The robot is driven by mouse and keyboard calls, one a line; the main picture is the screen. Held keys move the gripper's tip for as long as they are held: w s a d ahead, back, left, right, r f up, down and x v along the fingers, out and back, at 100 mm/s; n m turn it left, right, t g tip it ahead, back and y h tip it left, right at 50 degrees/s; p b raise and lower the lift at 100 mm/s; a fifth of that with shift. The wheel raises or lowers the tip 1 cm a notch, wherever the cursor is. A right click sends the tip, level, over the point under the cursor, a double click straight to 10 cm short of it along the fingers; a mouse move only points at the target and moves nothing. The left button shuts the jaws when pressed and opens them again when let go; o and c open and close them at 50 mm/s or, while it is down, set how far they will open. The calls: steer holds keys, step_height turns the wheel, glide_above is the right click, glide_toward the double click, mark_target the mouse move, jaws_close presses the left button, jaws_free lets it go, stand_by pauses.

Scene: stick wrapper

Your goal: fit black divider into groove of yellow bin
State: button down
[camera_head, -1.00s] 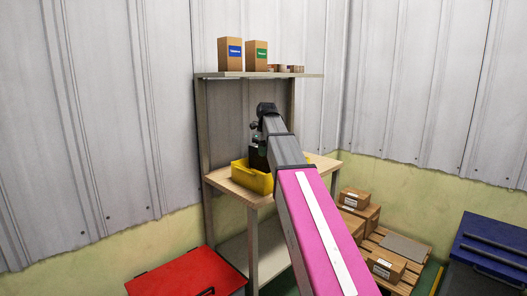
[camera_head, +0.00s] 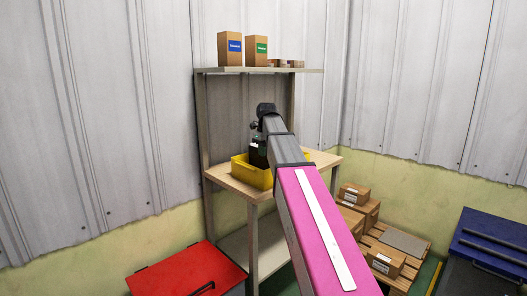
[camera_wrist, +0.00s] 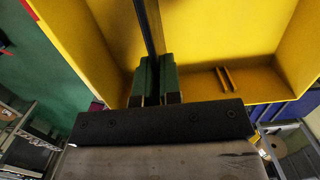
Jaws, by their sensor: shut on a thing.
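The yellow bin (camera_head: 253,177) stands on the wooden worktop. Its inside fills most of the wrist view (camera_wrist: 226,35). Two short parallel yellow ribs with a narrow groove (camera_wrist: 225,79) between them show on the bin, right of my fingers. My gripper (camera_wrist: 157,65) is shut on the black divider (camera_wrist: 148,22), which shows as a thin dark edge between the green fingers. The divider's far end runs out of the wrist view, and its lower edge is hidden. In the head view the dark gripper and divider are over the bin, partly hidden by my arm.
The worktop (camera_head: 230,184) has a shelf (camera_head: 262,71) above it with cartons. A red box (camera_head: 185,270) is on the floor at left. Cartons on a pallet (camera_head: 397,232) and a blue-lidded box (camera_head: 490,240) are at right. Bare worktop shows right of the bin.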

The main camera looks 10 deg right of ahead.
steer(key=shift+f, duration=0.8)
steer(key=c, duration=1.2)
jaws_free()
steer(key=r, duration=0.7)
steer(key=s+r, duration=0.1)
steer(key=r, duration=0.2)
steer(key=shift+d+r, duration=0.25)
steer(key=shift+d, duration=0.05)
steer(key=shift+r, duration=0.1)
